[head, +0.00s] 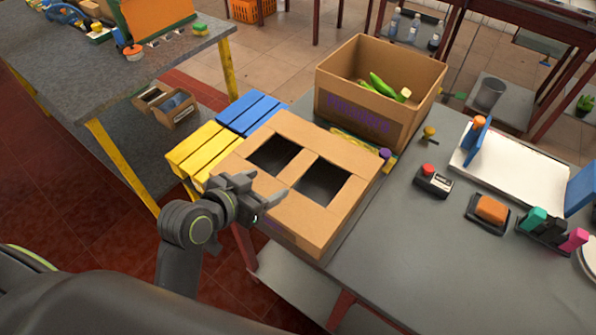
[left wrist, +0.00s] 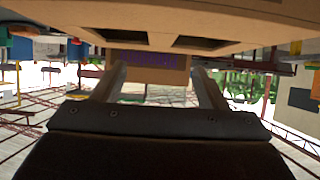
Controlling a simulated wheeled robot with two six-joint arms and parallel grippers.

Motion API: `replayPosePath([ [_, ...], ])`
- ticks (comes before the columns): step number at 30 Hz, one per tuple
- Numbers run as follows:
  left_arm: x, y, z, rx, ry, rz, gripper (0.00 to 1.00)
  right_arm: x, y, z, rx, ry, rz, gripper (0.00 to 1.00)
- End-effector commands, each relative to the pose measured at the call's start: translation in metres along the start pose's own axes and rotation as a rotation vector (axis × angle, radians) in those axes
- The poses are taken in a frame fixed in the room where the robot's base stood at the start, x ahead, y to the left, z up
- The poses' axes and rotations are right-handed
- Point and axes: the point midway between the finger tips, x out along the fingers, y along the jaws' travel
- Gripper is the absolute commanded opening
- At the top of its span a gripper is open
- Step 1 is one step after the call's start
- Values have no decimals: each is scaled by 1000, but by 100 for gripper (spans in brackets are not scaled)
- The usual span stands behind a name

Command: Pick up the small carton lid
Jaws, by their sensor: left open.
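The small carton lid (head: 309,155) is a shallow brown cardboard piece with two rectangular openings. It lies on the grey table in the middle of the head view. In the left wrist view a broad cardboard surface (left wrist: 130,36) with dark openings fills the top. My left gripper (head: 266,188) is open and empty at the lid's near left side, overlapping its edge in the head view. I cannot tell whether it touches the lid. Its two fingers show apart in the left wrist view (left wrist: 160,88). My right gripper is not in view.
An open carton (head: 360,112) with green and yellow items stands behind the lid. Blue (head: 250,112) and yellow (head: 203,150) slatted pieces lie at its left. A red-topped device (head: 432,181), an orange-topped block (head: 490,210) and a white tray (head: 510,167) stand right.

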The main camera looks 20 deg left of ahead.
Motion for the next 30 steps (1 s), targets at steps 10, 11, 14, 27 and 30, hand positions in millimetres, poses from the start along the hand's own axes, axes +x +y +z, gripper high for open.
replayPosePath([
  [10, 56, 0, -1, 0, -1, 0, 66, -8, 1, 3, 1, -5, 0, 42],
  [11, 60, 0, -1, 0, -2, 0, 66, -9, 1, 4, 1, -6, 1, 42],
  [14, 67, 0, -1, 1, 0, 0, 66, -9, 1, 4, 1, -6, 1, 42],
  [27, 103, -3, 2, 1, -2, 0, 66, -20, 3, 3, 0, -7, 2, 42],
  [30, 114, -3, 2, 0, -1, 0, 66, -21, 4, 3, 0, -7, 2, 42],
])
